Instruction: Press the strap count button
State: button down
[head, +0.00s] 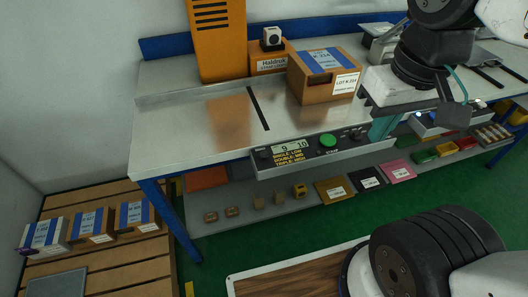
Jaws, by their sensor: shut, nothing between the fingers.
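A grey control panel (310,157) runs along the bench's front edge. It has a small display (290,147) reading what looks like "9 10", with yellow text beneath about single, double and triple. A round green button (327,141) stands right of the display, with small lettering below it. Small dark knobs or buttons (355,135) sit to its right, and another (264,154) at the left end. I cannot read which one is labelled strap count. My gripper (380,130) points down at the panel's right end, right of the green button and apart from it; its teal fingers are shut and empty.
A cardboard box (312,88) with a blue band and a label stands on the metal bench (190,120) behind the panel. An orange cabinet (215,40) rises behind. A lower shelf (235,222) holds small items. Boxes (90,226) stand on a pallet at left. The bench's left part is clear.

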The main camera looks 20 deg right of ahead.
aim_at(263, 155)
jog(key=u, duration=3.25)
jog(key=k, duration=1.1)
jog(key=z, duration=2)
